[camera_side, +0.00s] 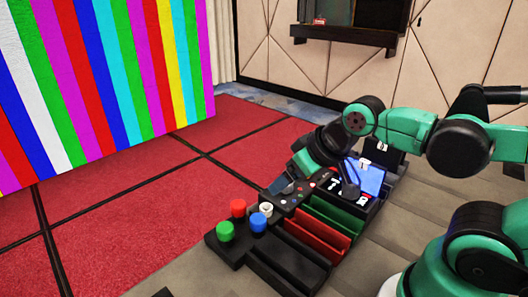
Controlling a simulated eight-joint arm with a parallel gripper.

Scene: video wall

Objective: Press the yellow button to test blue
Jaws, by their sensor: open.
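A black button box (214,243) stands at the front end of the console, with a green button (225,232), a red button (238,208), a blue button (258,222) and a white button (266,209). I cannot make out a yellow button. My gripper (280,188) points down to the left, low at the console's left edge, just behind the white and red buttons. It is open, and nothing shows between its jaws, though its fingertips are small and dark. A black panel with small coloured keys (300,195) lies beside it. The video wall (110,80) shows multicoloured vertical stripes.
Black (290,262), red (318,236) and green (338,217) trays line the console's right side. A lit blue screen (368,179) and a black upright part (349,186) stand behind them. Red floor tiles (130,215) lie open to the left.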

